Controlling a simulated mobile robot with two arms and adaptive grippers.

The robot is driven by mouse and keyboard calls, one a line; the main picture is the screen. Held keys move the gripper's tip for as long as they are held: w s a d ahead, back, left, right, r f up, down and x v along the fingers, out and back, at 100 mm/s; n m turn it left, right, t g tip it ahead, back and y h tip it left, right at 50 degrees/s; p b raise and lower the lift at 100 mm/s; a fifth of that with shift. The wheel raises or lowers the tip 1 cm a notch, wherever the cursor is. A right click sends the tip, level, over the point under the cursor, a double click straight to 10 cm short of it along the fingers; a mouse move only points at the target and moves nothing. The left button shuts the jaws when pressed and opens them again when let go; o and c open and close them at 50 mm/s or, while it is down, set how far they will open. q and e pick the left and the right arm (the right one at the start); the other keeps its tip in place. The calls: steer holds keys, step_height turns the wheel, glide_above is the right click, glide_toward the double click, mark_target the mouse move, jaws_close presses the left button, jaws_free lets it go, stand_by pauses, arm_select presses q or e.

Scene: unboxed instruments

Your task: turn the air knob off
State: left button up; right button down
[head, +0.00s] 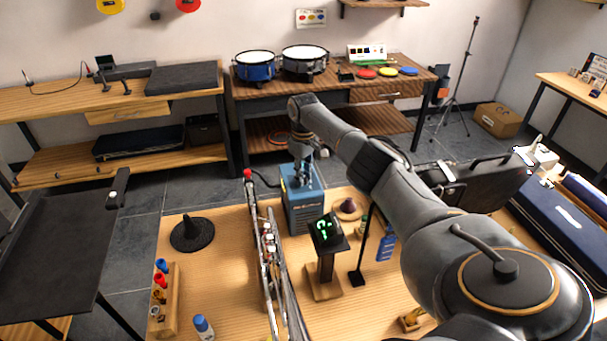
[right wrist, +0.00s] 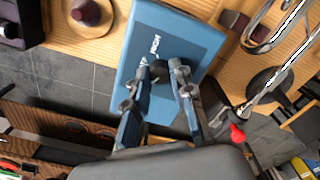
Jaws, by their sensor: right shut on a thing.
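The blue box-shaped unit (head: 305,215) stands on the wooden table in the head view. In the right wrist view its blue top (right wrist: 190,32) shows white lettering and a dark round knob (right wrist: 160,70). My right gripper (head: 302,180) reaches down onto the top of this unit. In the right wrist view the fingers of my right gripper (right wrist: 164,76) stand on either side of the knob and are shut on it. The fingers partly hide the knob, so its setting cannot be read. My left gripper is not in view.
A silver instrument (head: 267,250) lies close left of the unit. A small display with green figures (head: 325,232) stands in front of it.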

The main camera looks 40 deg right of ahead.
steer(key=m+p, duration=0.1)
steer(key=m, duration=0.2)
steer(key=shift+r+p, duration=0.1)
steer(key=shift+p, duration=0.3)
steer(key=m+p, duration=0.1)
steer(key=m, duration=0.1)
steer(key=shift+m, duration=0.3)
steer(key=m+p, duration=0.1)
steer(key=m, duration=0.2)
steer(key=shift+m+p, duration=0.35)
steer(key=shift+m, duration=1.15)
steer(key=c, duration=1.1)
jaws_free()
steer(key=shift+c, duration=0.2)
